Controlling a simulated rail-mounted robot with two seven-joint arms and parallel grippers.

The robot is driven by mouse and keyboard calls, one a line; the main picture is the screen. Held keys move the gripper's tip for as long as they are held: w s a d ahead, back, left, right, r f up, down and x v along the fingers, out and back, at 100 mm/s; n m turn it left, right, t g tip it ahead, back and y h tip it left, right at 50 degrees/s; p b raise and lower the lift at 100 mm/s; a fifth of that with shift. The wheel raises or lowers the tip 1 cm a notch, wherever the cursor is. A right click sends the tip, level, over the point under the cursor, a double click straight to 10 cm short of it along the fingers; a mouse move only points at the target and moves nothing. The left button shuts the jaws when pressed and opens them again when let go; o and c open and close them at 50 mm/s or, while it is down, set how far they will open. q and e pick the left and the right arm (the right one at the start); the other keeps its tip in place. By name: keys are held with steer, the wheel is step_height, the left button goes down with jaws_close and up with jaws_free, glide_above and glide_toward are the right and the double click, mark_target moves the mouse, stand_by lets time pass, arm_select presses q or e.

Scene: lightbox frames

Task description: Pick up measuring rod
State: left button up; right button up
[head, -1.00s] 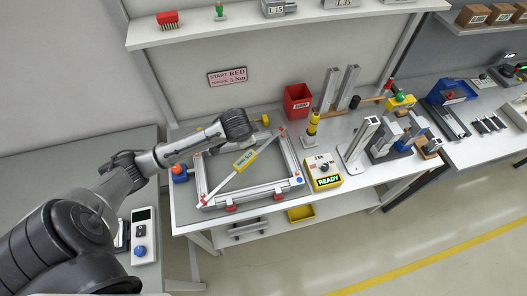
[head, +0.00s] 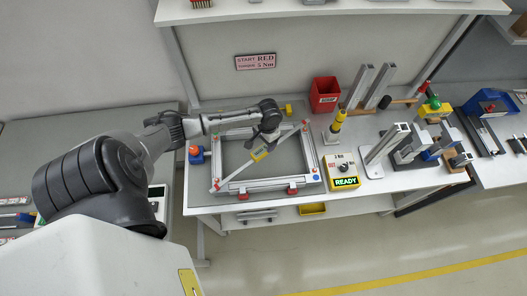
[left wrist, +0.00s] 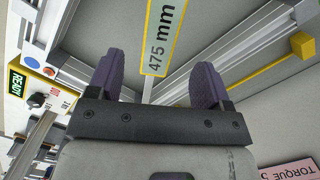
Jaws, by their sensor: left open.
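The measuring rod (head: 237,172) is a thin pale bar lying diagonally across a rectangular aluminium frame (head: 262,184) on the bench. My left gripper (head: 264,142) is over the rod near the label. In the left wrist view, its two dark fingers (left wrist: 156,78) are apart, with the rod and label showing between and beyond them. The gripper hides part of the rod, and I cannot tell how high it is above it. My right gripper is not in view.
A red bin (head: 324,95), a yellow-topped tool (head: 337,124) and a box with a READY display (head: 342,170) stand right of the frame. A blue holder with an orange knob (head: 196,154) stands at its left. Upright metal profiles crowd the bench further right.

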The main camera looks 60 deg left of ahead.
mark_target(263, 149)
arm_select(q)
steer(key=shift+s+f, duration=0.1)
steer(key=shift+f, duration=0.95)
steer(key=shift+s+f, duration=0.15)
steer(key=shift+f, duration=1)
steer(key=shift+s+f, duration=0.1)
steer(key=shift+f, duration=1)
